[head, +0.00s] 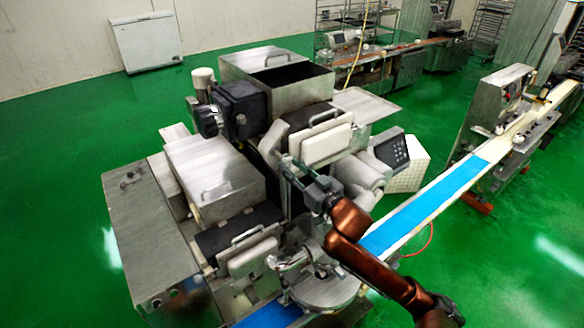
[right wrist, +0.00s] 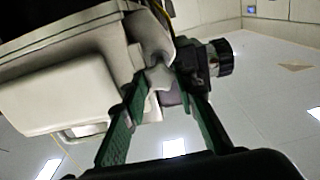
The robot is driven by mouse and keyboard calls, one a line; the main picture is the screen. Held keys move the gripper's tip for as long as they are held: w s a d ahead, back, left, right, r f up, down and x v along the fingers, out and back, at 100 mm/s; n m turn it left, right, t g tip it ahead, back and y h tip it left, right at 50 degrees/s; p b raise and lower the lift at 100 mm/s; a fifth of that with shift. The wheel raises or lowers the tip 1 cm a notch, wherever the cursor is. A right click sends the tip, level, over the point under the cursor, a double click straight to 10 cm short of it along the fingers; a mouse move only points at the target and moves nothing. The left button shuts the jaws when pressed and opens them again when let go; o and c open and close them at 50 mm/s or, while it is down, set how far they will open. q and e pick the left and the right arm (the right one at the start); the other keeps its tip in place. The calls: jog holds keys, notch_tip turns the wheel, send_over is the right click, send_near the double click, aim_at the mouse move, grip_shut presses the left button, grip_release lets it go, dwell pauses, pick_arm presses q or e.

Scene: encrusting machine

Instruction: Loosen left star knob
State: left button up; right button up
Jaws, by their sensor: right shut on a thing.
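The encrusting machine (head: 225,170) stands in the middle of the head view. My right gripper (head: 284,166) is at the machine's upper part, beside the pale front block (head: 327,144) with a handle. In the right wrist view, the green fingers of my right gripper (right wrist: 161,82) close around a pale, lobed star knob (right wrist: 158,74) beside the white block (right wrist: 65,85). In the head view the knob is hidden behind the gripper and machine parts. I cannot tell how far the knob is turned. My left gripper is not in view.
A black ribbed knob (right wrist: 224,57) sticks out just right of the fingers in the right wrist view. Green floor (head: 65,130) is free at the left.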

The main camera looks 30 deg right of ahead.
jog(key=c, duration=0.5)
jog(key=shift+o, duration=0.2)
jog(key=n+p, duration=0.1)
jog(key=n, duration=0.6)
jog(key=shift+d, duration=0.1)
jog(key=n, duration=0.5)
jog(key=shift+r, duration=0.1)
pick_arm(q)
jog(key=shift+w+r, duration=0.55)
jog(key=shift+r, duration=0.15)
pick_arm(e)
jog(key=shift+r+n, duration=0.1)
jog(key=shift+n, duration=2.2)
